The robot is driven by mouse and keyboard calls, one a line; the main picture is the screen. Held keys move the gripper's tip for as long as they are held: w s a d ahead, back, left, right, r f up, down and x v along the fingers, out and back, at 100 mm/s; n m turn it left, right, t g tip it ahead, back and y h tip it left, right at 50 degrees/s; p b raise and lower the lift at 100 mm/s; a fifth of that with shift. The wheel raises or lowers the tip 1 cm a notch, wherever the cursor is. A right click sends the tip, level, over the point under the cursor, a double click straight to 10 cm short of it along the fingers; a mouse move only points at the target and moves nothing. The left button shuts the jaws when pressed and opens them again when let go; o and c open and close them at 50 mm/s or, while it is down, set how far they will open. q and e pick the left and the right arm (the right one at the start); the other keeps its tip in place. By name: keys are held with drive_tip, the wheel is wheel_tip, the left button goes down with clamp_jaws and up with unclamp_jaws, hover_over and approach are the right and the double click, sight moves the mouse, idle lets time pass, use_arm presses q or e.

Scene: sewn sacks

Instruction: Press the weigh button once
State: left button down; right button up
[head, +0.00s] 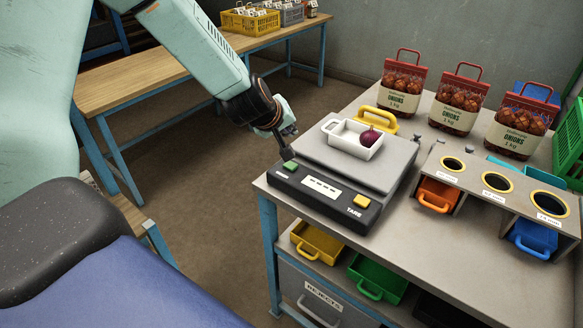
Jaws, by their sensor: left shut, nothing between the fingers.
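The bench scale (318,199) stands on the near left corner of the grey table. Its dark front panel carries a green button (290,166) at the left, a display (321,188) in the middle and a yellow button (361,201) by the word TARE at the right. The small label by the green button is too small to read. My left gripper (287,154) is shut and empty, pointing down with its tips right at the back edge of the green button. I cannot tell whether they touch it. My right gripper is not in view.
A white tray (341,139) with a red onion (369,137) sits on the scale's plate. A yellow-handled thing (377,118) stands behind it. Onion sacks (402,84) line the back. A sizing stand (470,181) with round holes is to the right.

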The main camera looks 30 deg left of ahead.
use_arm(q)
drive_tip(key=b, duration=0.6)
hover_over(289, 166)
wheel_tip(289, 166, down, 7)
drive_tip(key=shift+r, duration=0.2)
drive_tip(key=shift+s+f, duration=0.1)
drive_tip(key=shift+f, duration=0.4)
drive_tip(key=shift+r, duration=0.1)
drive_tip(key=shift+b, duration=0.3)
drive_tip(key=shift+f, duration=0.45)
